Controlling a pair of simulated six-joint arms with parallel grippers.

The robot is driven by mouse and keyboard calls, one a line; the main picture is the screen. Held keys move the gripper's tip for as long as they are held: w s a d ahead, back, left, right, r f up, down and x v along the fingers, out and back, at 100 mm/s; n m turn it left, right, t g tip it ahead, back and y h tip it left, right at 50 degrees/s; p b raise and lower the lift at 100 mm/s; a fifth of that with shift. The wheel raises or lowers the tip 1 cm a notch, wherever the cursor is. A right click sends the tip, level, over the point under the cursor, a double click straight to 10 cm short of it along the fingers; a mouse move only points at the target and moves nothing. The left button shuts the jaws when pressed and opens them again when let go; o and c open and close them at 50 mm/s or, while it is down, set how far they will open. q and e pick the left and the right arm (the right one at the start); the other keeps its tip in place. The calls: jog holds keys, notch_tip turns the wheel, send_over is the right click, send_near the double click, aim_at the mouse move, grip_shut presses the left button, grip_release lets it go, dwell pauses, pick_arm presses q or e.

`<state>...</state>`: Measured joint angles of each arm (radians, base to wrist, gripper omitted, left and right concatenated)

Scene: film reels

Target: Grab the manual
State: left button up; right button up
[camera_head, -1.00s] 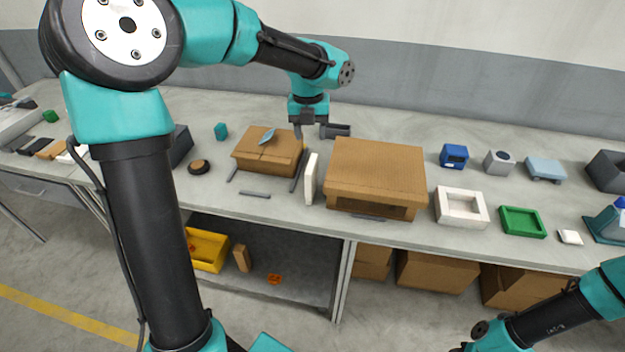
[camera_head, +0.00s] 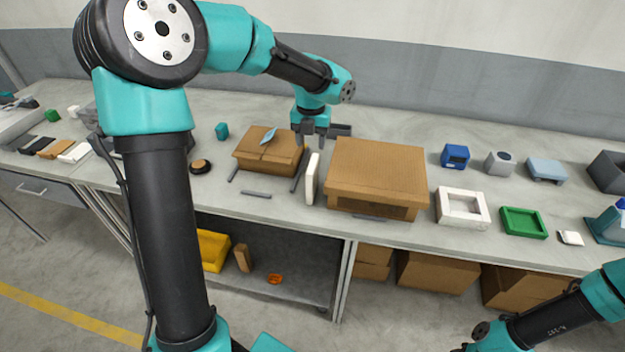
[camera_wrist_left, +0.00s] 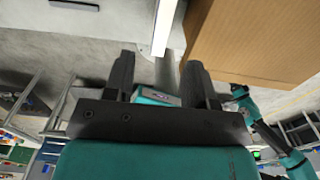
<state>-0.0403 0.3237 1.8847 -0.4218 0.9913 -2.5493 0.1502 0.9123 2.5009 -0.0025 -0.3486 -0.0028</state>
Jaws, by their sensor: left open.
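A thin white upright slab (camera_head: 312,180), which looks like the manual, stands on edge on the table between two cardboard boxes. Its pale upper part also shows at the top of the left wrist view (camera_wrist_left: 164,28). My left gripper (camera_head: 317,141) points down just behind the slab, apart from it. In the left wrist view its two dark fingers (camera_wrist_left: 160,72) are spread with nothing held between them, and the slab lies beyond the gap. My right arm shows at the lower right; its fingers are not visible.
The large cardboard box (camera_head: 378,170) stands close to the slab's right side. A smaller cardboard box (camera_head: 266,150) and dark strips (camera_head: 256,194) lie to its left. A white tray (camera_head: 461,194) and green tray (camera_head: 523,222) stand further right.

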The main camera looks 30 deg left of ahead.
aim_at(313, 163)
pick_arm(q)
notch_tip(313, 163, down, 6)
jog(key=shift+f, duration=0.1)
dwell(0.4)
jog(key=shift+w+f, duration=0.2)
jog(key=shift+f, duration=2.35)
jog(key=shift+d, duration=0.1)
grip_shut()
